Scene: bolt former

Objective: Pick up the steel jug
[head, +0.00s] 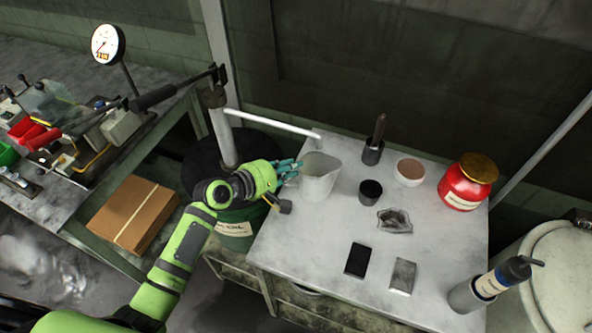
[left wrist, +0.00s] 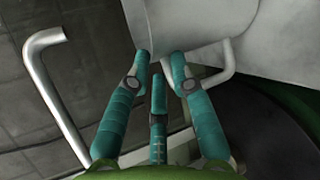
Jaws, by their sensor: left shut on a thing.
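The steel jug (head: 320,180) is a pale grey, open-topped vessel with a spout. It stands upright at the left edge of the grey table, and I cannot tell whether its base touches the top. My left gripper (head: 289,171) reaches it from the left, its teal fingers shut on the jug's handle side. In the left wrist view the jug's wall (left wrist: 195,20) fills the top, with its handle (left wrist: 227,66) by the right finger. The fingertips (left wrist: 160,62) are at the jug, and part of the grip is hidden. My right gripper is not in view.
On the table (head: 320,235) stand a black cup (head: 370,192), a pale bowl (head: 410,171), a red jar (head: 466,184) and a dark-handled tool (head: 375,145). A white rail (head: 270,124) runs behind the jug. A green drum (head: 237,228) stands left of the table.

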